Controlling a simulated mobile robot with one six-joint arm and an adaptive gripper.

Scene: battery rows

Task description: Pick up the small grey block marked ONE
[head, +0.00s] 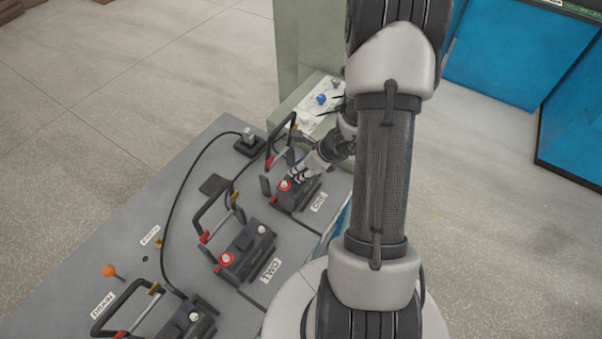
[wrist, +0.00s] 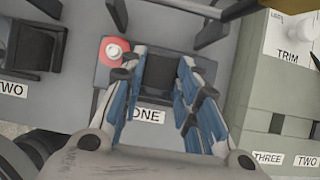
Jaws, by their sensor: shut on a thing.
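In the wrist view a small dark grey block (wrist: 160,74) sits between my gripper's fingers (wrist: 162,88). A white ONE label (wrist: 147,116) is just in front of it. In the head view the label (head: 318,202) is beside the dark battery unit (head: 296,197) at the far end of the row. My gripper (head: 300,173) reaches down onto this unit, and its fingers are shut on the block. The fingers hide the block's sides, and I cannot tell whether it is clear of the unit. A red terminal with a white cap (wrist: 115,50) is left of the fingers.
Unit TWO (head: 240,254) and another unit by DRAIN (head: 186,322) stand nearer, with upright bar handles. A black cable (head: 172,215) runs along the grey bench (head: 150,205). A TRIM panel (wrist: 287,38) and a ledge labelled THREE and TWO (wrist: 283,121) are right of my gripper.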

